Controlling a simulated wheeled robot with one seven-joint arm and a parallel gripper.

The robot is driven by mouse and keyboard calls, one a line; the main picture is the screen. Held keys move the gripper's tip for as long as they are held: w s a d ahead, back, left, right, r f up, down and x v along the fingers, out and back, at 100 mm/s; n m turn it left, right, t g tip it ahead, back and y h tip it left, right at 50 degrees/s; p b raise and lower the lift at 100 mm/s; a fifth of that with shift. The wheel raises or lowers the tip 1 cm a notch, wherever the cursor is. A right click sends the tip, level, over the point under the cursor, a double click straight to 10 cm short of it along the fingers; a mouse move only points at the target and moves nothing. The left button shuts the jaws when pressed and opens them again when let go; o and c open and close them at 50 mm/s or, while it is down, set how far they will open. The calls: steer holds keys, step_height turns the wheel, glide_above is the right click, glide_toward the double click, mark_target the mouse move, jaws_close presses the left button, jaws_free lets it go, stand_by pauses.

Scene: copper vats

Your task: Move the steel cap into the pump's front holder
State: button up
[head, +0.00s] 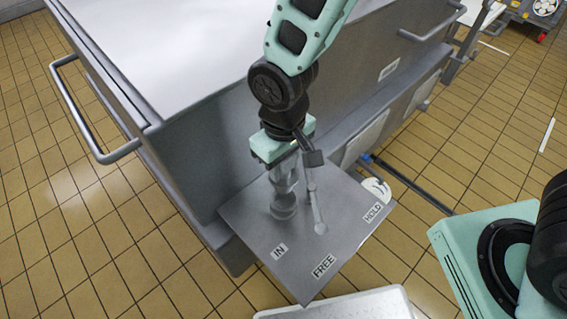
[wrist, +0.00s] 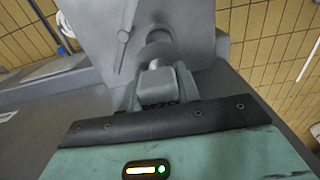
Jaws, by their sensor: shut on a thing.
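My gripper (head: 283,178) points down over a grey metal plate (head: 255,215) marked IN, FREE and HOLD. It is shut on a grey metal piece, which looks like the steel cap (head: 284,205), near the IN side. In the wrist view my gripper (wrist: 157,88) has its fingers around a blocky grey part, with a rounded grey stem beyond it, toward the plate. Whether the piece touches the plate is unclear. A thin lever (head: 318,208) on the plate has its round end toward the FREE label. I cannot make out the pump's front holder for certain.
A large grey metal vat (head: 185,135) with a rail handle (head: 75,110) stands behind the plate. A white round item (head: 376,188) shows just behind the plate's right edge. A pale tray (head: 340,305) is at the bottom. Tiled floor is open at left and right.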

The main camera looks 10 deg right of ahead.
steer(key=shift+r, duration=0.15)
steer(key=shift+r+p, duration=2.9)
steer(key=shift+r, duration=0.2)
